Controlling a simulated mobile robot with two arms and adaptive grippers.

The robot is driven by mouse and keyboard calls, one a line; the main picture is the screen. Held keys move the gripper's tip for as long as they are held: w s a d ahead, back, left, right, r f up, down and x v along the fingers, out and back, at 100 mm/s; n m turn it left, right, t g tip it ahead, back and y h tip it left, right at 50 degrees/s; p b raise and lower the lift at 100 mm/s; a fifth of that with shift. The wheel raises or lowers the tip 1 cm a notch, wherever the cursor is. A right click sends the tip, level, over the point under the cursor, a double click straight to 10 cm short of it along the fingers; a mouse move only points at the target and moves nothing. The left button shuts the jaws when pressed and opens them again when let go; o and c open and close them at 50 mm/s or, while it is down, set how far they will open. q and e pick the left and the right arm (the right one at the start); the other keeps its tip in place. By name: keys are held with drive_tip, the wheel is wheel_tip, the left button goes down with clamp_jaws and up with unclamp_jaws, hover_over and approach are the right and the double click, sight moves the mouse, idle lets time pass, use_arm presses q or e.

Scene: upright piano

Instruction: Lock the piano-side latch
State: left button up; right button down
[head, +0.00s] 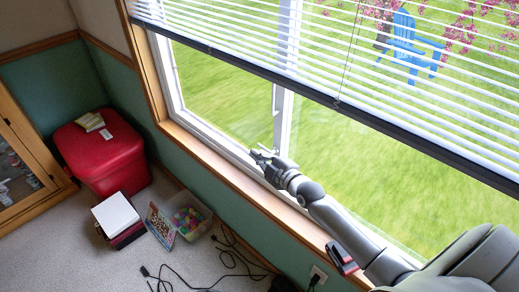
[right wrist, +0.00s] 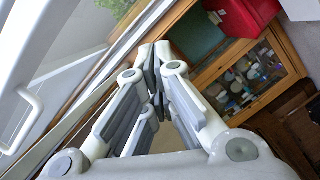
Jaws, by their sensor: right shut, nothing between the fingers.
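My right gripper (head: 258,153) reaches to the white window frame (head: 232,150), near the upright post between the panes. In the right wrist view its fingers (right wrist: 157,82) are closed together with nothing between them. A white, curved handle-like latch (right wrist: 24,120) shows on the white frame at the left of that view, apart from the fingertips. In the head view the latch is too small to make out clearly near the gripper. I cannot tell whether it is locked. My left gripper is not in view.
Blinds (head: 330,60) hang over the upper window. A wooden sill (head: 225,180) runs below it. On the carpet are a red ottoman (head: 103,160), a white-topped box (head: 115,213), a bin of colored balls (head: 187,214) and black cables (head: 232,255). A glass-door cabinet (right wrist: 255,75) stands beyond.

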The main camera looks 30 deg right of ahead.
sight(265, 149)
drive_tip(key=w+d+f+b, duration=0.1)
drive_tip(key=w+d+f, duration=0.1)
drive_tip(key=w, duration=0.3)
drive_tip(key=shift+w+d+f, duration=0.15)
drive_tip(key=shift+d+f, duration=0.2)
drive_tip(key=shift+f, duration=0.15)
